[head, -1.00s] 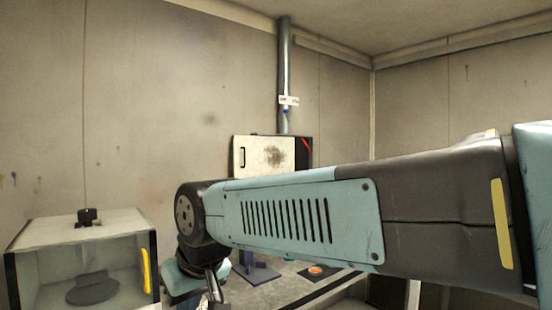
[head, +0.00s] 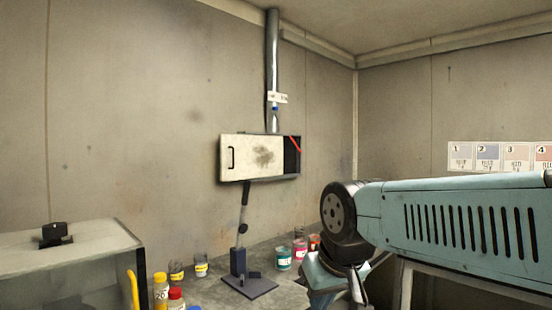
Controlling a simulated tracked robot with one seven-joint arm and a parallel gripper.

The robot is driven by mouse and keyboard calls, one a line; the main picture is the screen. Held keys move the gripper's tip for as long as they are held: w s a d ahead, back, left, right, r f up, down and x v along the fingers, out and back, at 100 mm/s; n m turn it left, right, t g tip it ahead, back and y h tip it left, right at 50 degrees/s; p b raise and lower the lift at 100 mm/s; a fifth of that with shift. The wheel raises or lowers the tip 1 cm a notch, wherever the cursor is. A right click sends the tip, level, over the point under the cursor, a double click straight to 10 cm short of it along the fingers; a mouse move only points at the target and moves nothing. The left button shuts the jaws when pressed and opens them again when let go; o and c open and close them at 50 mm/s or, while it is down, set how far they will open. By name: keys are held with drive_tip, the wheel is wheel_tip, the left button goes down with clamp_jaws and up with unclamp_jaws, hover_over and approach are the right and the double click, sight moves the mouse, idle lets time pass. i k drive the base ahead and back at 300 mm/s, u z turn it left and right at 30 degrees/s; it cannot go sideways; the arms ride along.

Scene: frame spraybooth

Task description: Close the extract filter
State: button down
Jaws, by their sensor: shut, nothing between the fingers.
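The extract filter (head: 255,153) is a pale panel with a dark stain and a black handle (head: 231,158) at its left end. It sits in a dark wall box (head: 291,158) below a grey duct. The panel covers the left and middle of the box front. The right end shows a dark area with a red diagonal stripe. My gripper (head: 357,288) points down at the lower middle right, right of and below the box, well apart from it. Only part of it shows, dark and narrow, with its tips at the lower picture edge; it is shut and empty.
A stand with a tilted rod (head: 242,212) rises from the bench (head: 215,289) below the filter. Colored paint pots (head: 284,258) stand right of it, small jars (head: 200,266) and bottles (head: 160,291) left. A clear-sided cabinet (head: 75,262) fills the lower left.

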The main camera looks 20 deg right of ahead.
sight(243, 157)
drive_tip(key=u, duration=1.3)
drive_tip(key=k, duration=0.8)
drive_tip(key=z, duration=1)
drive_tip(key=i, duration=1.3)
drive_tip(key=z, duration=0.05)
